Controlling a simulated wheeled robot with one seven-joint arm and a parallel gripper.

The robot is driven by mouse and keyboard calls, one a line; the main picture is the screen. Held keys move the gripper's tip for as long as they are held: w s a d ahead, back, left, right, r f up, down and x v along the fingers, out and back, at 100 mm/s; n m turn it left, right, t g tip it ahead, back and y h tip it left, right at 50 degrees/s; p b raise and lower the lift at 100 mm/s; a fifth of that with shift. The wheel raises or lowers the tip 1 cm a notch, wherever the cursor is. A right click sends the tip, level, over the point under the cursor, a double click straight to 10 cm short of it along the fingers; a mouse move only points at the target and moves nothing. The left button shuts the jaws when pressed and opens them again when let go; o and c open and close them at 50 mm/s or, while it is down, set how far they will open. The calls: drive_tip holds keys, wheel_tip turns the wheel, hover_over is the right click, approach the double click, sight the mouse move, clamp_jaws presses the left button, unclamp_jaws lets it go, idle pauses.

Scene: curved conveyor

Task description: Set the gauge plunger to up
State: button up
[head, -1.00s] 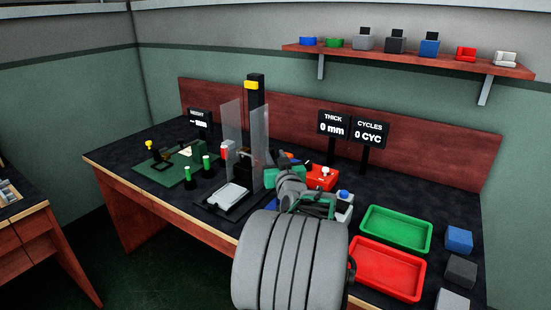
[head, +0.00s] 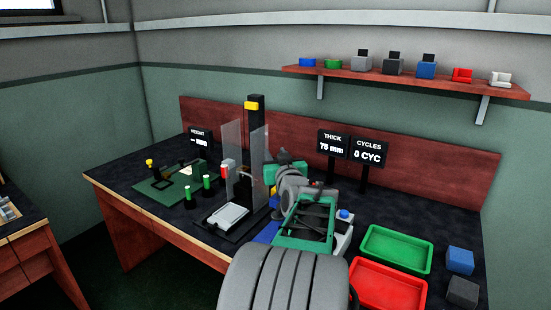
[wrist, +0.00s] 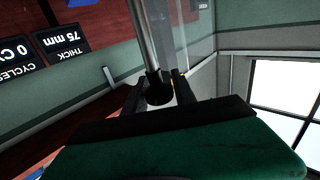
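The gauge's THICK display (head: 333,143) reads 75 mm. It also shows upside down in the wrist view (wrist: 62,49). In the wrist view a round black knob (wrist: 155,90) sits at the end of a pale grey rod (wrist: 146,40), which looks like the plunger. The fingers of my gripper (wrist: 158,92) are on either side of the knob, very close to it. I cannot tell whether they press on it. In the head view my arm hides the gauge body, and the fingertips are not clear.
A tall black post with clear guards (head: 256,118) stands left of my arm. A green tray (head: 398,249) and a red tray (head: 388,287) lie at the right, beside blue (head: 460,260) and dark (head: 463,291) blocks. A shelf (head: 400,80) hangs behind, above the bench.

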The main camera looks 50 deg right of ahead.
drive_tip(key=o, duration=0.3)
drive_tip(key=shift+f, duration=0.1)
drive_tip(key=shift+o, duration=0.2)
drive_tip(key=v, duration=0.7)
drive_tip(key=shift+s+a+b, duration=0.25)
drive_tip(key=shift+s+b, duration=0.05)
drive_tip(key=shift+a, duration=0.1)
